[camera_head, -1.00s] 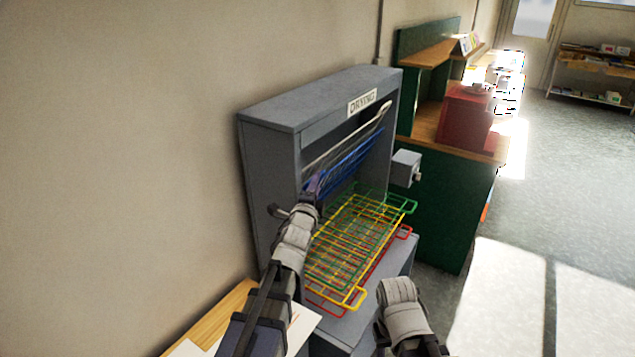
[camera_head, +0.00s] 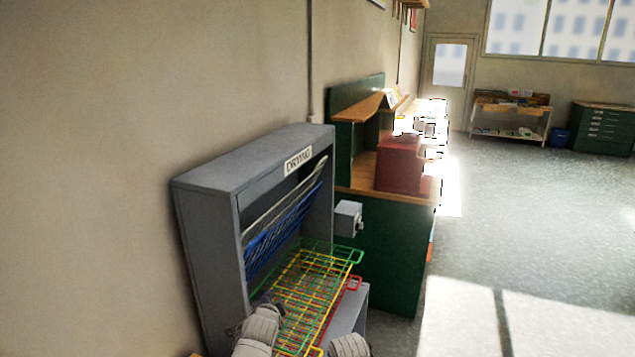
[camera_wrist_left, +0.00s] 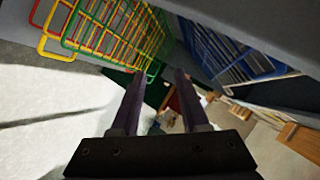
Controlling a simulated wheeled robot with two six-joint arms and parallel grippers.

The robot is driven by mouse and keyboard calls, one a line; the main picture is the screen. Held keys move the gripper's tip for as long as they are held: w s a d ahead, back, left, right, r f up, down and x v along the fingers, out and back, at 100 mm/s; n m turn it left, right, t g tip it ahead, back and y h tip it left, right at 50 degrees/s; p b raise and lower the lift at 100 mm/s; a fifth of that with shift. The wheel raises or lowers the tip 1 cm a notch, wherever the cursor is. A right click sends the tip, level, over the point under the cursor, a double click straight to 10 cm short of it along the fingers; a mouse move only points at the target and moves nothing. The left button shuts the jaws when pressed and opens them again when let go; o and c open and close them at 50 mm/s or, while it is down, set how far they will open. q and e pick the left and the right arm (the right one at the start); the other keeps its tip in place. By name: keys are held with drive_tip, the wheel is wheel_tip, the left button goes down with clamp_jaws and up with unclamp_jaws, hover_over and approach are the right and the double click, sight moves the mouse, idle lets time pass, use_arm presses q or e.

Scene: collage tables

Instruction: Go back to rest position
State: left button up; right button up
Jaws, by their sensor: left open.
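My left gripper (camera_wrist_left: 158,98) is open, its two dark fingers apart with nothing between them in the left wrist view. In the head view my left arm comes up at the bottom middle, in front of the drying rack (camera_head: 252,170), and its gripper is hard to make out there. Only a grey link of my right arm shows at the bottom edge; its gripper is out of view.
The grey drying rack has blue shelves (camera_head: 285,232) tilted up and green, yellow and red wire shelves (camera_head: 310,285) lowered. A green cabinet (camera_head: 385,250) with a red box (camera_head: 400,165) stands behind it. Open floor (camera_head: 530,230) lies to the right.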

use_arm(q)
drive_tip(key=s+d+f+n+g, duration=0.2)
drive_tip(key=s+d+f+g, duration=0.1)
drive_tip(key=s, duration=0.5)
drive_tip(key=s+d+f+n+g, duration=0.2)
drive_tip(key=s+f+n+g, duration=0.1)
drive_tip(key=s, duration=0.4)
drive_tip(key=s+d+f+n+g, duration=0.3)
drive_tip(key=s+f+g, duration=0.2)
drive_tip(key=s, duration=0.3)
drive_tip(key=shift+s+d+g, duration=0.3)
drive_tip(key=shift+d+g, duration=0.05)
drive_tip(key=shift+g, duration=0.35)
drive_tip(key=shift+w+f, duration=0.1)
